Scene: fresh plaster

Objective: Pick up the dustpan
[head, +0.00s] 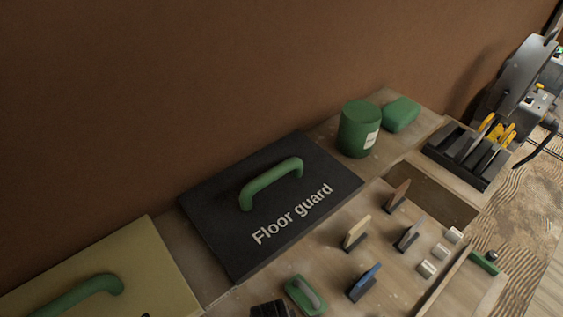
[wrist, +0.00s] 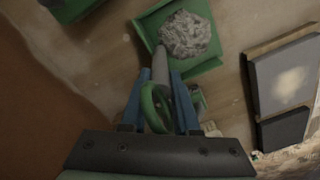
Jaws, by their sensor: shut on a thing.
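The dustpan (wrist: 204,65) is a green pan with a grey handle and a green loop at the handle's end. It shows in the wrist view, above the middle, with a crumbly grey pile (wrist: 186,35) in it. My gripper (wrist: 161,74) has its blue fingers on both sides of the handle and is shut on it. The handle runs between the fingers, and the loop lies nearer the palm. I cannot tell whether the pan touches the surface beneath. The head view does not show my gripper, and I cannot make out the dustpan there.
In the head view, a black "Floor guard" board (head: 230,235) lies on the wooden bench by the brown wall (head: 200,80). Several small handled tools stand at right. In the wrist view, a dark-framed grey panel (wrist: 292,75) is at right.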

